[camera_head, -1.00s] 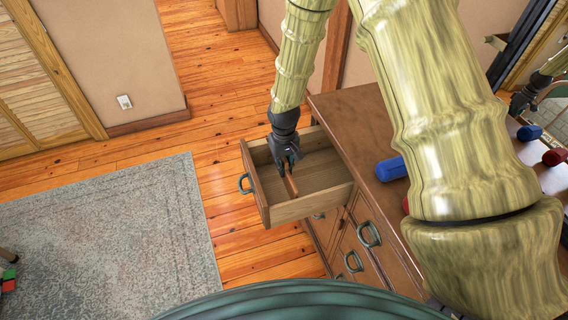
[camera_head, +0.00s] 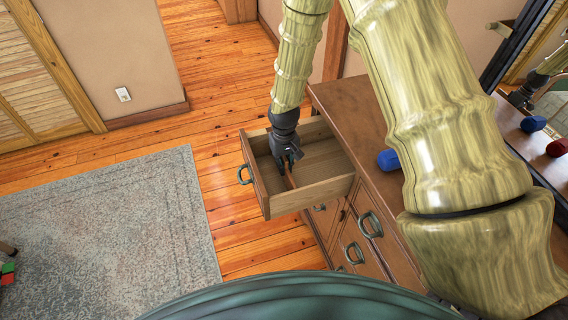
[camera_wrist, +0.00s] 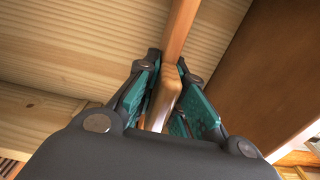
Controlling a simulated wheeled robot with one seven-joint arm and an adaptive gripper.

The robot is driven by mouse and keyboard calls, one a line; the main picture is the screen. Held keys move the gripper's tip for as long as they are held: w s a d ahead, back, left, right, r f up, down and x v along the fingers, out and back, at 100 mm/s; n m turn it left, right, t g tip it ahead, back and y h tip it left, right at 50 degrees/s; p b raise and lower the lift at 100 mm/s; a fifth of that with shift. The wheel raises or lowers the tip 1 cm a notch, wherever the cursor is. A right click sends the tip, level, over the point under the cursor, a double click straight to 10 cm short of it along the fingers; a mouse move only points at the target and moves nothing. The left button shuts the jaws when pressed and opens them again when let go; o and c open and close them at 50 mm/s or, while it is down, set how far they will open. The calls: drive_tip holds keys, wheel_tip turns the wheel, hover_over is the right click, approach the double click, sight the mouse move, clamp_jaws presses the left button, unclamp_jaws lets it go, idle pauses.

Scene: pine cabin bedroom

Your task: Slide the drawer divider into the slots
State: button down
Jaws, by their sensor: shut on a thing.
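My gripper (camera_head: 287,163) points down into the drawer. It is shut on the drawer divider (camera_head: 290,181), a thin reddish-brown wooden strip. In the wrist view the divider (camera_wrist: 179,33) runs up between my gripper's fingers (camera_wrist: 168,82), with pale drawer wood on the left and a darker brown panel on the right. The divider's lower edge and the slots are hidden or too small to make out.
The dresser (camera_head: 340,100) stands right of the drawer. A mirror (camera_head: 540,110) stands at the far right. A grey rug (camera_head: 110,230) and open plank floor lie to the left.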

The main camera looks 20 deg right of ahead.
drive_tip(key=c, duration=1.4)
unclamp_jaws()
drive_tip(key=shift+c, duration=0.2)
wheel_tip(320, 180, up, 12)
drive_tip(key=shift+r, duration=0.1)
drive_tip(key=shift+s, duration=0.1)
